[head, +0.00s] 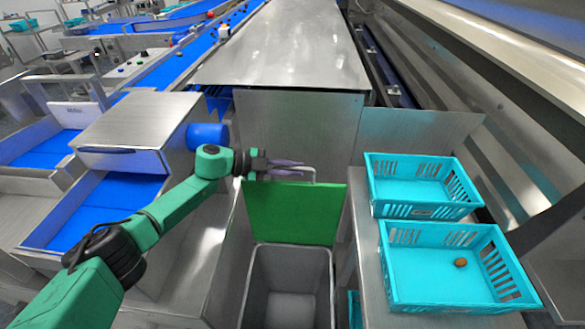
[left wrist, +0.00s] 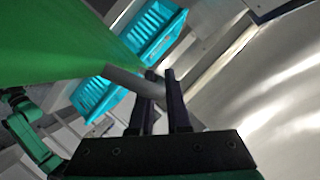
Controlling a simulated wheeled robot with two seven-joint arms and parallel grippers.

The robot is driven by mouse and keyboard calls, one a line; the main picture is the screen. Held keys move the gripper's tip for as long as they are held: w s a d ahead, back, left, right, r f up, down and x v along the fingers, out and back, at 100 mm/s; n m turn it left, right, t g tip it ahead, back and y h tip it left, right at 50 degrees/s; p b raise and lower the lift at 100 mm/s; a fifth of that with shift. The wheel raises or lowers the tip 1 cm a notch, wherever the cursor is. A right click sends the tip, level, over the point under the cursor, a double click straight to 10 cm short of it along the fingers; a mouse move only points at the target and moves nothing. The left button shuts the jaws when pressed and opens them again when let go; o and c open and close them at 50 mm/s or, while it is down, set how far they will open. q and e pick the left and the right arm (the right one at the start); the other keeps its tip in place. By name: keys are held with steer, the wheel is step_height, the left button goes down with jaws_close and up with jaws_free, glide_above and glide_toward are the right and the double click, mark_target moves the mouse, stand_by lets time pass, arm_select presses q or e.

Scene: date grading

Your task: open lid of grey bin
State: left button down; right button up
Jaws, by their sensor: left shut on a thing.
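The grey bin (head: 259,284) stands on the floor at the bottom middle of the head view, and its inside shows empty. Its green lid (head: 292,213) stands raised, nearly upright, at the bin's far edge. A grey bar handle (head: 311,170) sits at the lid's upper edge. My left gripper (head: 299,170) is shut on that handle. In the left wrist view the handle (left wrist: 126,84) runs between my two dark fingers (left wrist: 160,90), with the green lid (left wrist: 60,50) at the left. My right gripper is not in the head view.
Two turquoise crates stand on a bench right of the bin: the far crate (head: 416,211) looks empty, the near crate (head: 400,297) holds one brown date (head: 460,262). A steel panel (head: 290,125) rises behind the lid. A steel cabinet (head: 140,122) with blue-lined trays is at the left.

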arm_select(q)
steer(key=c, duration=0.9)
jaws_free()
step_height(320, 180, up, 20)
steer(key=shift+b, duration=1)
